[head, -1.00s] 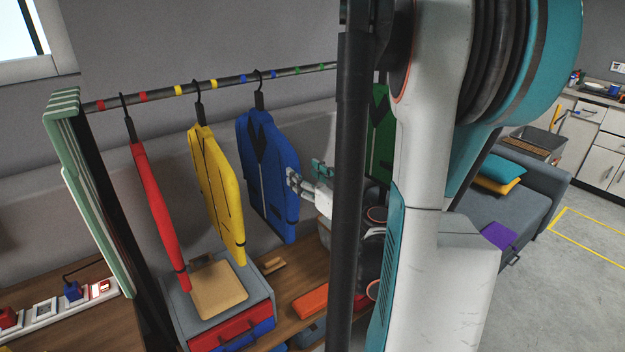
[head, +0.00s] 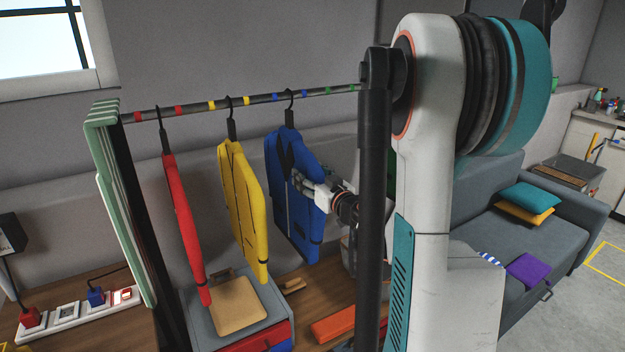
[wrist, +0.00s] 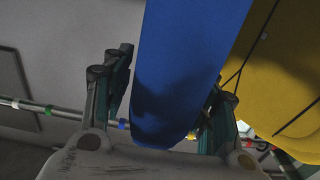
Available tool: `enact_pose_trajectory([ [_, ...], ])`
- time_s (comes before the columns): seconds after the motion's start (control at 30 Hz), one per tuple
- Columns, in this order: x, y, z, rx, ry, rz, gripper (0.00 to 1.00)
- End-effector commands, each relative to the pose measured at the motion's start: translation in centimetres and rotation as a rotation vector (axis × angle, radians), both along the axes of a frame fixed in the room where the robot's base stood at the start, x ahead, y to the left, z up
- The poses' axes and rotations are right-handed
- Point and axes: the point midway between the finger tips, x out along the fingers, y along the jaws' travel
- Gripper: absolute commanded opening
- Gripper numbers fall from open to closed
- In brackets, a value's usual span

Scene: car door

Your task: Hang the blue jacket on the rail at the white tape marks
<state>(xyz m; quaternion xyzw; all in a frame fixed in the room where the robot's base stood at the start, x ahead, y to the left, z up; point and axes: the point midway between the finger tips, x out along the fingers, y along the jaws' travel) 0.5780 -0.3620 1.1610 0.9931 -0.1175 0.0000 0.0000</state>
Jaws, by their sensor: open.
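The blue jacket (head: 284,222) hangs by its black hook from the rail (head: 190,107), between two blue tape marks. My gripper (head: 298,182) is at the jacket's right edge in the head view. In the wrist view my open gripper (wrist: 165,105) has one finger on each side of the blue jacket (wrist: 185,65), and the jacket's near part lies between them. I cannot tell whether the fingers touch it. A whitish tape mark (wrist: 14,103) shows on the rail at the far left of the wrist view. My own arm hides the rail's right part in the head view.
A yellow jacket (head: 243,205) and a red jacket (head: 182,225) hang left of the blue one. Below are a grey box with a tan board (head: 238,305) and an orange item (head: 335,325). A striped green-white end panel (head: 125,220) stands at left.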

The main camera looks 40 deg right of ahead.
Motion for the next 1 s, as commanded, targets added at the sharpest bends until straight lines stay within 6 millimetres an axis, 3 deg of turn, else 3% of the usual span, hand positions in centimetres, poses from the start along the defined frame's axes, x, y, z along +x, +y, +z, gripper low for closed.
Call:
enact_pose_trajectory([
  [0.1,-0.02,-0.01,0.01,0.0,0.0,0.0,0.51],
  [0.33,-0.04,0.0,0.0,0.0,0.0,0.0,0.0],
  [1.0,-0.05,0.0,0.75,0.001,-0.001,0.0,0.0],
])
